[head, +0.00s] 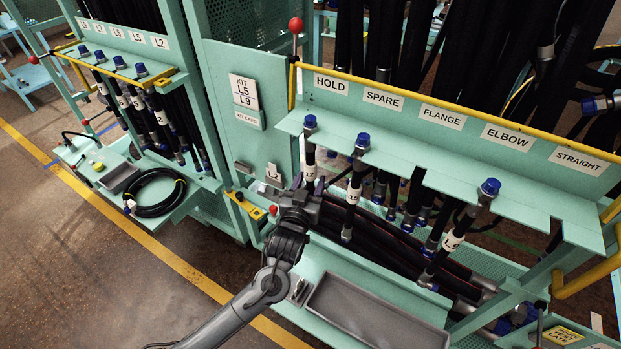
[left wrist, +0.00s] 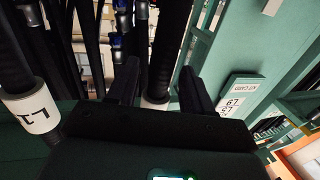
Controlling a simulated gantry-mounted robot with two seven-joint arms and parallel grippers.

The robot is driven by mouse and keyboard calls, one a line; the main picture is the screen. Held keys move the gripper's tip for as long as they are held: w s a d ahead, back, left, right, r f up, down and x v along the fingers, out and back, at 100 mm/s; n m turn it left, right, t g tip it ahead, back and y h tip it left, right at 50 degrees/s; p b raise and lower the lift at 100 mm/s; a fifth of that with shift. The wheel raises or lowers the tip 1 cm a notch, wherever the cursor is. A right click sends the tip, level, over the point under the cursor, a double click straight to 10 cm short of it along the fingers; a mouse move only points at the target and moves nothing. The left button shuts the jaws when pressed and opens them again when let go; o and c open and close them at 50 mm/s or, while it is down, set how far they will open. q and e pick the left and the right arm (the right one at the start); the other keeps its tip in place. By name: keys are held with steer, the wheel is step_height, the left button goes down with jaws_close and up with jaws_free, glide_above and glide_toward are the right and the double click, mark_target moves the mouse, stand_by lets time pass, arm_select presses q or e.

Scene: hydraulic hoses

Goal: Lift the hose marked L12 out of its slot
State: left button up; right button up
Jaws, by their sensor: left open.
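Three capped hoses stand in the front slots of the right rack: one under HOLD (head: 310,158), one right of it near SPARE (head: 356,176), one near ELBOW (head: 462,226). My left gripper (head: 304,198) is open low at the HOLD hose. In the left wrist view the open fingers (left wrist: 157,84) stand either side of a dark hose (left wrist: 166,45) with a white band, mostly hidden lower down. Another banded hose (left wrist: 30,108) is at left, its mark partly turned away. My right gripper is out of view.
A yellow rail (head: 460,97) runs above the slot labels. A grey tray (head: 375,318) lies below the rack. A kit card (head: 243,92) reading L5 and L9 is on the panel at left. Another hose rack (head: 120,65) and a coiled hose (head: 157,194) are further left.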

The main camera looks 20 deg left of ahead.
arm_select(q)
steer(key=shift+w, duration=0.35)
jaws_close()
steer(key=shift+r, duration=0.1)
steer(key=shift+s+r, duration=0.1)
steer(key=shift+r, duration=0.2)
steer(key=s+a+p, duration=0.1)
steer(key=s+a, duration=0.2)
steer(key=s, duration=1.4)
steer(key=shift+s, duration=0.35)
